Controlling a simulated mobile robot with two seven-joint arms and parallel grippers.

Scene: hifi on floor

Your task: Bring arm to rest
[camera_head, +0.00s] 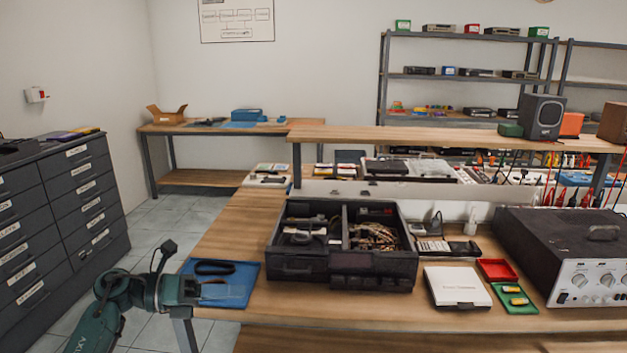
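My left arm, dark green, comes in from the lower left. My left gripper (208,291) is at the front left corner of the wooden workbench (245,215), at the near edge of a blue mat (242,275). A black loop (214,267) lies on the mat just beyond the gripper. I see nothing clearly held, and the fingers are too small and faint to tell their opening. My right arm and gripper are not in view.
An open black case (343,270) with parts stands mid-bench. Right of it are a white box (457,287), a red tray (497,270), a green tray (515,299) and an amplifier (566,249). A grey drawer cabinet (60,215) stands left; tiled floor lies between.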

